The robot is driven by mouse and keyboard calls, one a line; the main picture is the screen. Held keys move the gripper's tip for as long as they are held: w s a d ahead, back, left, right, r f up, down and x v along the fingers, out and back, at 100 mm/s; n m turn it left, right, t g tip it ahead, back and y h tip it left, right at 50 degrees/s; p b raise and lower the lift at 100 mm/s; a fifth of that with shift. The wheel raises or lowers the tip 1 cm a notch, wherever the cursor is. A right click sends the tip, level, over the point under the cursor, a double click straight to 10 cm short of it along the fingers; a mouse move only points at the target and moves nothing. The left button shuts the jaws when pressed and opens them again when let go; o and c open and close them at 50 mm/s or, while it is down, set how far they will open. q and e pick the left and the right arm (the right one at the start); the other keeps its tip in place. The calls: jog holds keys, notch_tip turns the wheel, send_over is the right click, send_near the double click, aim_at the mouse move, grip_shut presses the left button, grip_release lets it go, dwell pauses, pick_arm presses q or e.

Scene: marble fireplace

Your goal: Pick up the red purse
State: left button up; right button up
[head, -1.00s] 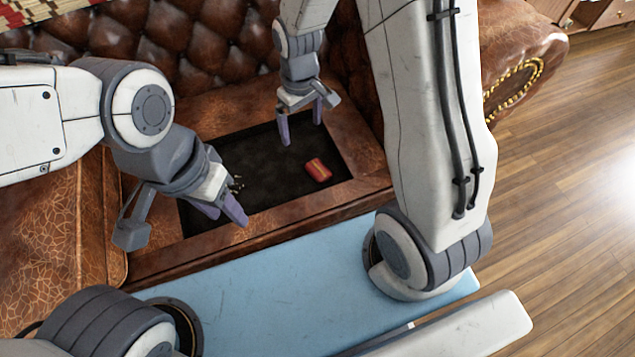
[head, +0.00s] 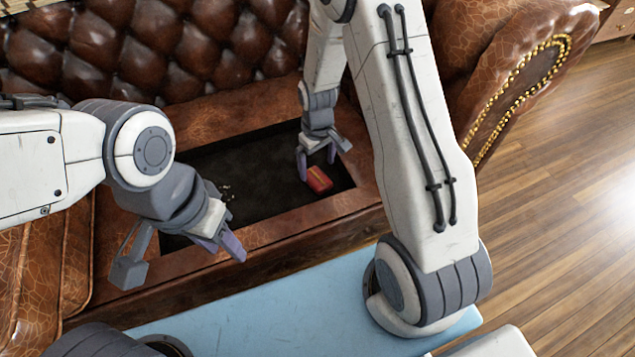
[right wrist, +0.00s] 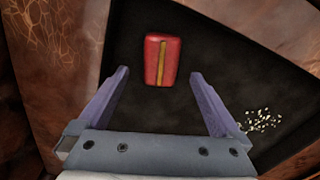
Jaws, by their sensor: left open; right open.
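The red purse (head: 319,180) is small, with a yellow stripe, and lies on the dark floor of a recess in the brown leather sofa seat. In the right wrist view the purse (right wrist: 161,60) is ahead of the fingertips, roughly centred between them. My right gripper (head: 317,165) is open and empty, just above and beside the purse; its fingers (right wrist: 160,80) are spread wide in the wrist view. My left gripper (head: 236,247) is open and empty over the front left rim of the recess, away from the purse.
The recess has a raised leather rim (head: 270,228). A scatter of small pale pieces (right wrist: 260,121) lies in it, left of the purse in the head view. The tufted sofa back (head: 190,40) rises behind, and the sofa arm (head: 530,70) stands at right.

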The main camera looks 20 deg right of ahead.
aim_at(317, 177)
notch_tip(317, 177, down, 5)
jog(key=b, duration=0.3)
jog(key=shift+r, duration=0.25)
jog(key=c, duration=1.4)
